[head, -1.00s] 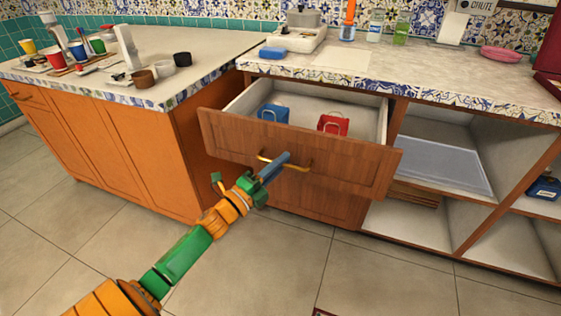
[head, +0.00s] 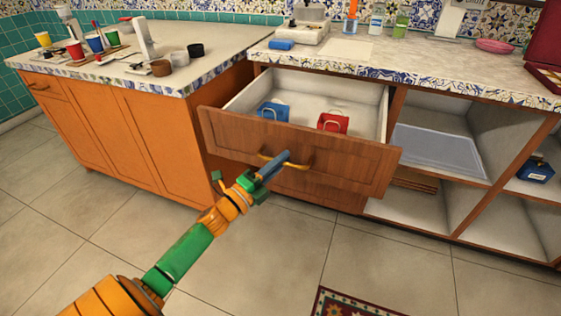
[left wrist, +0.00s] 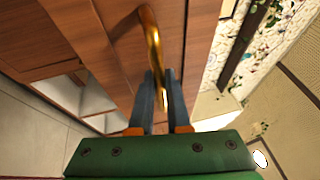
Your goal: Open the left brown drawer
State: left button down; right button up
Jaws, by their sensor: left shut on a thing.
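The brown drawer (head: 340,165) is pulled out from the counter, and its inside shows. In it are a blue object with a handle (head: 272,112) and a red object with a handle (head: 333,122). Its brass handle (head: 298,165) is on the front face. My left gripper (head: 285,157) is shut on this handle. In the left wrist view the two dark fingers (left wrist: 160,90) close around one end of the brass bar (left wrist: 151,40). My right gripper is not in view.
Orange cabinets (head: 120,135) stand to the left of the drawer. Open shelves (head: 440,150) with a clear tray are on the right. The tiled floor in front is free, with a patterned rug (head: 355,304) at the bottom edge.

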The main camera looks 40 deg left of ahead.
pick_arm(q)
jog(key=c, duration=0.9)
grip_release()
jog(key=v, duration=0.7)
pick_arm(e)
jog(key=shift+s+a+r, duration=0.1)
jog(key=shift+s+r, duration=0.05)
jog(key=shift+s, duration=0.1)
pick_arm(q)
jog(key=shift+a, duration=0.1)
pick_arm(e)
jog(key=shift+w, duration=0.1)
